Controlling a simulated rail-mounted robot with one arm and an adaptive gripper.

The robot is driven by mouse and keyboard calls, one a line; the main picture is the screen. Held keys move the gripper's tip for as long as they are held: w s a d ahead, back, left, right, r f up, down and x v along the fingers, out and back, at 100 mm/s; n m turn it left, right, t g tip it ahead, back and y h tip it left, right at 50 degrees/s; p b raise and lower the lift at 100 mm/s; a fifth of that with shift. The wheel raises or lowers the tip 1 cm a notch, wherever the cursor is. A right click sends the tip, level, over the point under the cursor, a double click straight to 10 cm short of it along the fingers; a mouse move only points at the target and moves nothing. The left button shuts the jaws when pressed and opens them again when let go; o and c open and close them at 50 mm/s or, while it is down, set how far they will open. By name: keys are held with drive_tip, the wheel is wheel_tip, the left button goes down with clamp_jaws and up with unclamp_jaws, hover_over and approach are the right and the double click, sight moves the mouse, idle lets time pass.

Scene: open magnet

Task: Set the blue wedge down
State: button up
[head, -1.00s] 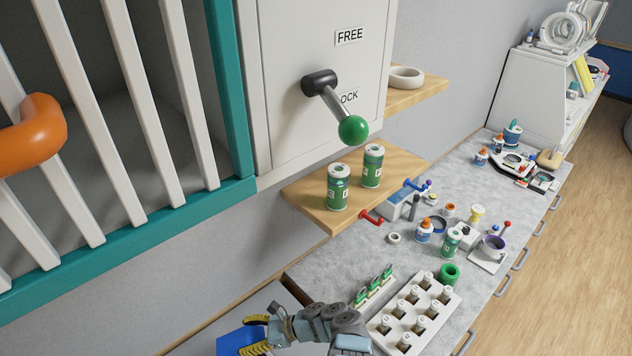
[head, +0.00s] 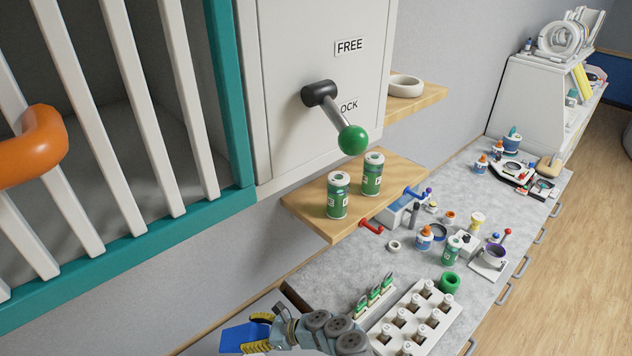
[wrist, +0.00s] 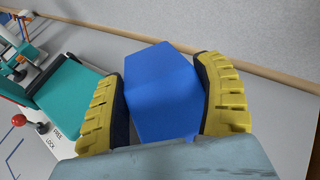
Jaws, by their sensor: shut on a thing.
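The blue wedge (wrist: 160,92) is between the two yellow ridged fingers of my gripper (wrist: 168,100) in the wrist view, touched on both sides. In the head view the blue wedge (head: 243,337) shows at the bottom, left of my gripper (head: 262,332), beside the near end of the grey counter. My gripper is shut on it. In the wrist view a pale surface lies beyond the wedge; I cannot tell whether the wedge touches it.
In the wrist view a teal pad (wrist: 70,97) and a red-knobbed lever (wrist: 19,120) are left of the gripper. In the head view a white rack (head: 412,322) with several holes stands on the grey counter (head: 335,262). Two green cans (head: 338,196) stand on a wooden shelf (head: 305,208).

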drive_tip(key=shift+w+d+r+m+t, duration=0.45)
drive_tip(key=shift+d+r+m+t, duration=0.25)
drive_tip(key=shift+t, duration=0.1)
drive_tip(key=shift+w+d+r+m+t+h, duration=0.15)
drive_tip(key=shift+d+r+m+t+h, duration=0.25)
drive_tip(key=shift+d+r+m+t, duration=0.3)
drive_tip(key=s+d+r+m+t+h, duration=0.3)
drive_tip(key=d+r, duration=0.1)
drive_tip(key=d, duration=0.3)
drive_tip(key=s+d+r+m+t+h, duration=0.3)
drive_tip(key=s+d+r+m, duration=0.1)
drive_tip(key=d, duration=0.4)
drive_tip(key=shift+r+m+t, duration=0.3)
drive_tip(key=shift+r, duration=0.45)
